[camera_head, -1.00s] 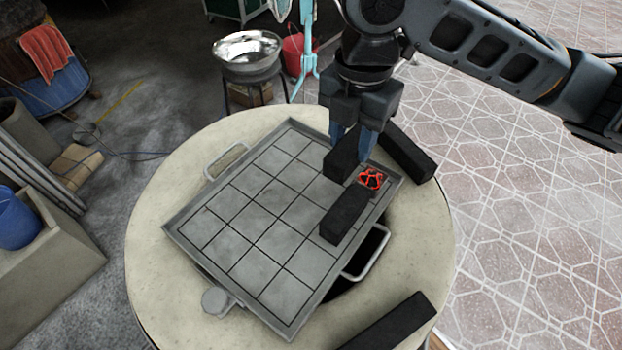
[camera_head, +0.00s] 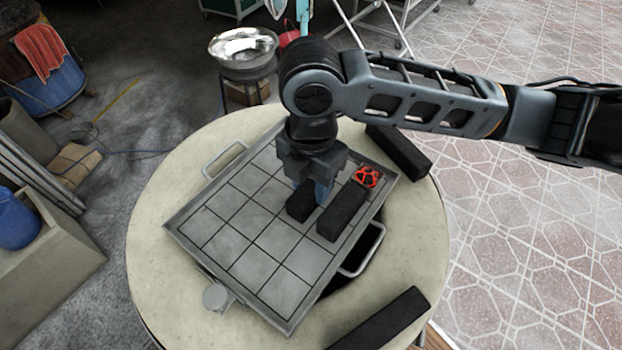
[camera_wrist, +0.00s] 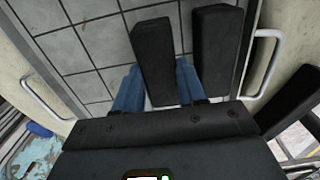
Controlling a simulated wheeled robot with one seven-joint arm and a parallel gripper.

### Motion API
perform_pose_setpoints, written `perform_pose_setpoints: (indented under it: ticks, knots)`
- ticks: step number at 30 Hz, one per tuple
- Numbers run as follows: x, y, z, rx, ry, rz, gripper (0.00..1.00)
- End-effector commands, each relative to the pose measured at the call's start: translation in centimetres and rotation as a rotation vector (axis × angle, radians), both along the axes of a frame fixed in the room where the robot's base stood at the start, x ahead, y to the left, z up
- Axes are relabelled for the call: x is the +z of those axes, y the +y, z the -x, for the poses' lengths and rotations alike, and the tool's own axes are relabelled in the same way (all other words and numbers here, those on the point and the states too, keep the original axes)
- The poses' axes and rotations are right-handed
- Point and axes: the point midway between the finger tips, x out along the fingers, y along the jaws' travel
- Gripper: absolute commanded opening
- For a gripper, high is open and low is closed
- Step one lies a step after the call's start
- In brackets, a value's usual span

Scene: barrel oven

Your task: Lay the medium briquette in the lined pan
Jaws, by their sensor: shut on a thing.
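My gripper (camera_head: 314,192) is shut on a black rectangular briquette (camera_head: 299,205), with its blue fingers on either side of it in the wrist view (camera_wrist: 157,62). The held briquette is over the grey square pan (camera_head: 228,222), whose floor is marked in a grid; I cannot tell whether it touches the floor. Another black briquette (camera_head: 343,212) lies in the pan just to the right, nearly parallel and slightly apart, also in the wrist view (camera_wrist: 217,52). My gripper hides part of the held briquette in the head view, so its full length is unclear there.
A red openwork piece (camera_head: 367,177) is at the pan's right corner. More black briquettes lie on the round pale top (camera_head: 160,215), one at upper right (camera_head: 398,150), one at lower right (camera_head: 385,320). The pan's left and lower cells are clear. A shiny silver bowl (camera_head: 243,45) stands behind.

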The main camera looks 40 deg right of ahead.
Motion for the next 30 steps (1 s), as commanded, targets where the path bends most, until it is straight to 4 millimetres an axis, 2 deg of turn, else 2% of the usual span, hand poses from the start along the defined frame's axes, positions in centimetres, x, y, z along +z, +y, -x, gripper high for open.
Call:
perform_pose_setpoints:
  ticks: [5, 6, 14, 24, 26, 30]
  knots:
    - [-0.3, 0.0, 0.0, 0.001, 0.000, 0.000, 0.21]
    - [-0.4, 0.0, 0.0, 0.001, 0.000, 0.000, 0.41]
    - [-0.3, 0.0, 0.0, 0.001, 0.000, 0.000, 0.66]
    - [0.3, 0.0, 0.0, 0.001, -0.001, 0.000, 0.66]
    - [0.9, 0.0, 0.0, 0.002, -0.001, 0.000, 0.66]
    - [3.5, 0.0, 0.0, 0.004, -0.003, 0.001, 0.66]
